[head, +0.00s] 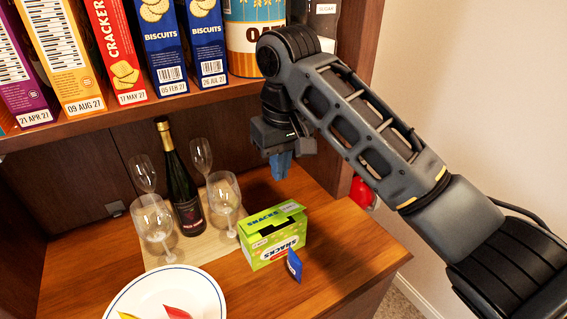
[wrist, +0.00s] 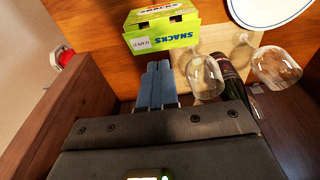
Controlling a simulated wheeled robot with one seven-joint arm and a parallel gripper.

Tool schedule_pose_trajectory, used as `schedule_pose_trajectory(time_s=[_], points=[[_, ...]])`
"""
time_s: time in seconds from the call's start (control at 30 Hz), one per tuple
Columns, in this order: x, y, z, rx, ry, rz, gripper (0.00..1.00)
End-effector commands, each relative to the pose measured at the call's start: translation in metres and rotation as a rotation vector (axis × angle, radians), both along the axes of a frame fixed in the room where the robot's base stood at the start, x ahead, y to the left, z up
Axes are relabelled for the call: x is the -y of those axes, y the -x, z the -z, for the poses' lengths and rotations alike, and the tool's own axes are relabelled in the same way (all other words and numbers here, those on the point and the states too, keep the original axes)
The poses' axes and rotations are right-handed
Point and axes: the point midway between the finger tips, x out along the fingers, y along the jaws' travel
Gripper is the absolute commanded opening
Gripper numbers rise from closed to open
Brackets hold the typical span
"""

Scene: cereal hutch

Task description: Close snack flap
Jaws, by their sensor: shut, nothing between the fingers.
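A green snack box (head: 275,248) stands on the wooden counter at the lower middle of the head view. Its printed flap (head: 274,215) shows at the top rear; it looks partly raised, but its exact angle is hard to tell. In the wrist view the box (wrist: 162,38) is at the top middle, with dark gaps along its upper side. My gripper (head: 281,172) has blue fingers pointing down, above and behind the box in the head view. In the wrist view the fingertips (wrist: 159,66) are together, empty, and appear apart from the box.
A small blue packet (head: 294,266) stands by the box's front. Wine glasses (head: 225,200) and a dark bottle (head: 182,185) stand close on its left. A white plate (head: 120,305) lies at front left. A shelf (head: 130,112) with cereal and biscuit boxes hangs above. Counter right of the box is clear.

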Motion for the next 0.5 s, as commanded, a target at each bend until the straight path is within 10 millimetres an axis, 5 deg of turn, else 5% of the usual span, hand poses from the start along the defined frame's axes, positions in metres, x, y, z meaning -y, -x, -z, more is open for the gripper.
schedule_pose_trajectory(time_s=[0.5], points=[[0.0, 0.0, 0.091, -0.001, -0.002, 0.0, 0.0]])
